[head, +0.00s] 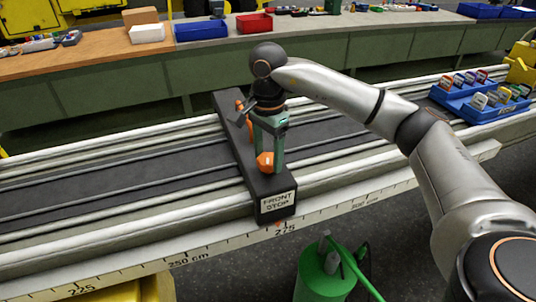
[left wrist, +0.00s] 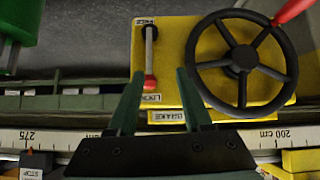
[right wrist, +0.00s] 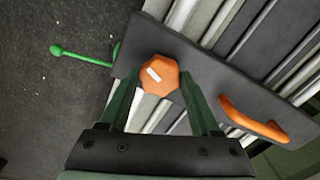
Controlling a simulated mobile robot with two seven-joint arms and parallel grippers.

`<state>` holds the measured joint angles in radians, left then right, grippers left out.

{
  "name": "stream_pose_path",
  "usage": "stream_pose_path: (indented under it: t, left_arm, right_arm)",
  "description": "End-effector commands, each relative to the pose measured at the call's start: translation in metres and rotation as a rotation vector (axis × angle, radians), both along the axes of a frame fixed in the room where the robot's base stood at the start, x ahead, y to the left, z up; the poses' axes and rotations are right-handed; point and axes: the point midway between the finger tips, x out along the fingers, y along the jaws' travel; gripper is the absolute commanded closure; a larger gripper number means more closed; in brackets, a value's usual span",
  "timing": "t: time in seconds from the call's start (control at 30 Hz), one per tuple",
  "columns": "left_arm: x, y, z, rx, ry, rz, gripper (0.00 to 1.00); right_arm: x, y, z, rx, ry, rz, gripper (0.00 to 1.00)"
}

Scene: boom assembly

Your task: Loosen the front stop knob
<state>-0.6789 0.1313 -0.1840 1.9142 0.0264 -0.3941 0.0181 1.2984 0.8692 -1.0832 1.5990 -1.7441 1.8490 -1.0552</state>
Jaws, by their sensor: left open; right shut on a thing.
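The front stop is a dark block lying across the rails, with a "FRONT STOP" label (head: 278,202) on its near end. Its orange faceted knob (head: 265,162) sits on top, near that end. My right gripper (head: 266,155) reaches down from above and is shut on this knob. In the right wrist view the knob (right wrist: 160,76) sits between the two fingertips, with a pale mark on its top. My left gripper (left wrist: 160,75) is open and empty; it shows only in the left wrist view, away from the stop.
An orange handle (right wrist: 252,121) stands on the stop beyond the knob. A scale (head: 180,262) runs along the rail's near edge. A green can (head: 325,275) stands below. Before my left gripper are a yellow box (left wrist: 177,80), its lever (left wrist: 150,58) and a handwheel (left wrist: 242,58).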

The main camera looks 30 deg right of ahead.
Motion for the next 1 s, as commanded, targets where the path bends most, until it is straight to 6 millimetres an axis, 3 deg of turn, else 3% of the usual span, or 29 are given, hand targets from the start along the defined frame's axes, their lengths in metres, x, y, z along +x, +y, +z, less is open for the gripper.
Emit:
stream_pose_path:
  t: [0.77, 0.8, 1.0]
  left_arm:
    - [-0.0002, 0.0001, -0.0011, 0.000, 0.000, 0.000, 0.50]
    - [-0.0002, 0.0001, -0.0011, 0.000, 0.000, 0.000, 0.50]
    - [-0.0002, 0.0000, -0.0011, 0.000, 0.000, 0.000, 0.50]
  right_arm:
    - [0.0005, 0.0002, 0.0010, 0.001, -0.003, 0.099, 0.92]
    - [0.0005, 0.0002, 0.0010, 0.001, -0.003, 0.098, 0.32]
    - [0.0003, 0.0000, 0.0006, 0.000, -0.002, 0.098, 0.09]
